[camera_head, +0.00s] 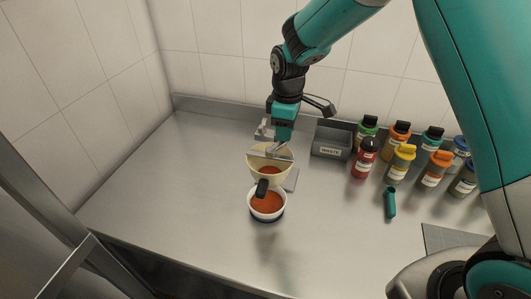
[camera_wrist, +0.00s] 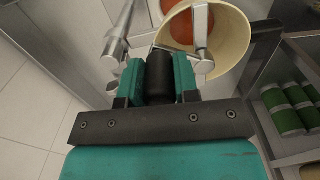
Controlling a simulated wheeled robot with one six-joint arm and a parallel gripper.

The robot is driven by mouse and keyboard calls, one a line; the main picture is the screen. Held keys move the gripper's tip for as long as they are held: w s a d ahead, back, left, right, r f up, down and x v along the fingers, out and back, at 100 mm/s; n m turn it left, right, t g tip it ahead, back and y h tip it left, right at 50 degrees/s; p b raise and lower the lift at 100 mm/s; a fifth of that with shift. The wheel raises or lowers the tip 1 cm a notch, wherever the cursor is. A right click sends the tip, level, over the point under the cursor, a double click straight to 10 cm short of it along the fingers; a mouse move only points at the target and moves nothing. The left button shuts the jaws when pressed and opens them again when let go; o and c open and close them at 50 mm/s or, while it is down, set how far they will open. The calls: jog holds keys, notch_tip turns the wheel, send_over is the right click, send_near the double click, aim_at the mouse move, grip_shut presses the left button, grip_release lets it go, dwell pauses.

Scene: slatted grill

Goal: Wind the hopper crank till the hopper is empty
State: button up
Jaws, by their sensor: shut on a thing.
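The hopper (camera_head: 254,166) is a cream cone on a metal stand, with orange-red powder (camera_head: 269,170) low inside it. In the wrist view the hopper (camera_wrist: 236,40) is at the upper right, and a metal bar crosses its mouth. A white bowl (camera_head: 282,212) of orange-red powder stands on the counter in front of the hopper, near a black spout-like piece (camera_head: 262,188). My gripper (camera_head: 282,132) is above the back of the hopper. In the wrist view my gripper (camera_wrist: 160,78) is shut on the black crank handle (camera_wrist: 160,86). The crank's joint is mostly hidden.
A grey waste bin (camera_head: 331,143) and several capped bottles (camera_head: 400,162) stand to the right. The steel counter (camera_head: 180,190) is clear at left.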

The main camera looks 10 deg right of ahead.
jog(key=shift+s+d+f, duration=0.15)
jog(key=shift+s, duration=0.35)
jog(key=shift+s+d, duration=0.15)
jog(key=shift+s, duration=0.4)
jog(key=shift+s, duration=0.55)
